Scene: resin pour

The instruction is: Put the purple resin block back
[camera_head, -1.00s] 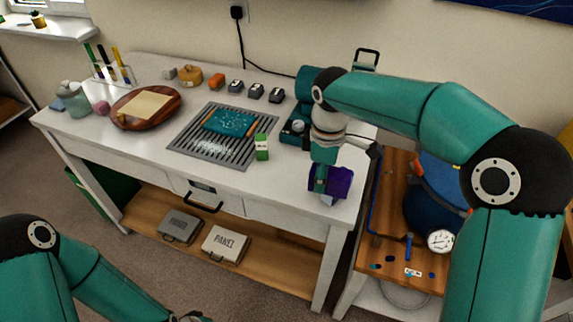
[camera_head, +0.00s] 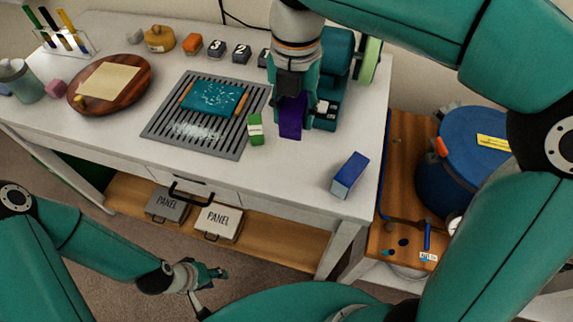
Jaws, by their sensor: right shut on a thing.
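The purple resin block (camera_head: 291,122) is in my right gripper (camera_head: 293,104), upright over the back right part of the white table (camera_head: 265,180). The gripper is shut on the block's upper part and hides it; whether the block's bottom touches the table I cannot tell. It is just left of a dark teal machine (camera_head: 334,75) and right of the green block (camera_head: 255,129). My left gripper (camera_head: 212,290) is low in front of the table, with its fingers apart and nothing between them.
A blue block (camera_head: 349,175) lies near the table's right edge. Numbered dark blocks (camera_head: 216,48) and an orange block (camera_head: 191,45) stand along the back. A grey grille (camera_head: 188,143) bears a teal panel (camera_head: 217,98). A blue drum (camera_head: 462,155) stands at the right.

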